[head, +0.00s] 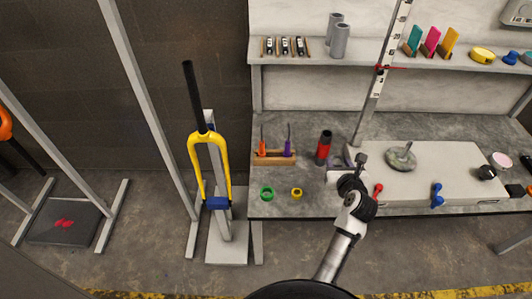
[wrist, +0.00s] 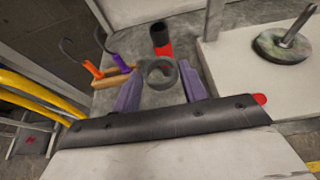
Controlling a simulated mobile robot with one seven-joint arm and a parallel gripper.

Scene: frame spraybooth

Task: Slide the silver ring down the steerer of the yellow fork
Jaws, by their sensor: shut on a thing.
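The yellow fork (head: 222,140) stands upright at the left in the head view, with its black steerer (head: 193,97) pointing up and a blue block (head: 217,203) at its lower legs. No ring shows on the steerer. The fork's yellow legs (wrist: 38,92) also show at the left edge of the wrist view. My gripper (head: 341,166) is over the bench's front part, well right of the fork. In the wrist view my gripper (wrist: 160,88) is shut on the silver ring (wrist: 161,85), held between its two purple fingers. The ring is partly hidden in the head view.
A green ring (head: 266,194) and a yellow ring (head: 296,194) lie on the bench (head: 320,208). A wooden rack (head: 273,157) with orange and purple tools and a red-and-black bottle (head: 323,148) stand behind them. A grey post (head: 150,110) rises left of the fork.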

